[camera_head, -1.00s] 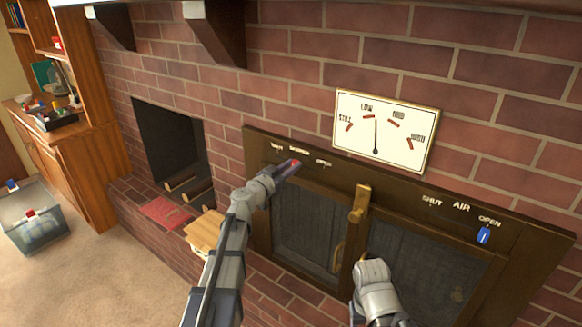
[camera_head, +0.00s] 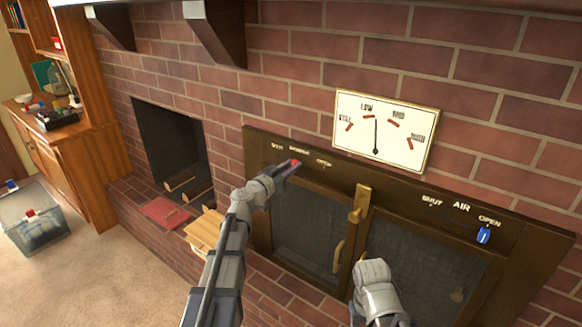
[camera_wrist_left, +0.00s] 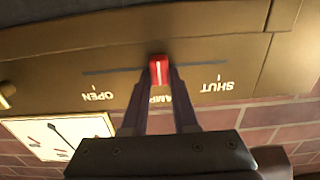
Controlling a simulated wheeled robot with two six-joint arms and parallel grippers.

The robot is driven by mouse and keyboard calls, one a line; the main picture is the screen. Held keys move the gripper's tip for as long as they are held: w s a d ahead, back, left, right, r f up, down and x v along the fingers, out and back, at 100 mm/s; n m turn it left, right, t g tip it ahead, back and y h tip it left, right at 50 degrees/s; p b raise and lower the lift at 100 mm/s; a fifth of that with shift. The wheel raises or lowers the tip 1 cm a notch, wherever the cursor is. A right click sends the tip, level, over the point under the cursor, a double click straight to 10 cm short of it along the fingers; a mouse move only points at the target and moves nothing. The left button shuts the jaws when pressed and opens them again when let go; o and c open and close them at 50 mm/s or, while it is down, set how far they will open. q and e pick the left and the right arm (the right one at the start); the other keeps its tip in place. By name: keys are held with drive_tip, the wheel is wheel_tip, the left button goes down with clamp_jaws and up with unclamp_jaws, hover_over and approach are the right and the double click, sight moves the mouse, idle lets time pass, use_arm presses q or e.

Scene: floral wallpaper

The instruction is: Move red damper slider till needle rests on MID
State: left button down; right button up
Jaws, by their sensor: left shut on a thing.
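The red damper slider (camera_wrist_left: 159,71) sits in its slot near the middle, between OPEN at left and SHUT at right in the upside-down left wrist view. My left gripper (camera_wrist_left: 160,76) is shut on it. In the head view, my left gripper (camera_head: 289,167) is at the upper left of the stove front, with a bit of red slider (camera_head: 295,162) showing. On the gauge (camera_head: 356,140), the needle (camera_head: 376,134) stands nearly upright, between the LOW and MID marks. Part of my right arm shows at the bottom; its gripper cannot be seen.
A blue AIR slider (camera_head: 484,235) is at the OPEN end on the right. A brass latch (camera_head: 361,203) stands out between the two glass doors. A wooden box (camera_head: 205,234), a red mat (camera_head: 165,213) and a bin (camera_head: 34,232) lie to the left.

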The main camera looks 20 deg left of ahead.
idle(0.3)
use_arm(q)
drive_tip(key=d, duration=0.1)
drive_tip(key=s+d, duration=0.1)
drive_tip(key=d, duration=0.2)
drive_tip(key=shift+s+d, duration=0.1)
drive_tip(key=shift+s, duration=0.2)
drive_tip(key=c, duration=0.7)
unclamp_jaws()
approach(308, 166)
drive_tip(key=shift+s+r, duration=0.1)
drive_tip(key=shift+s, duration=0.5)
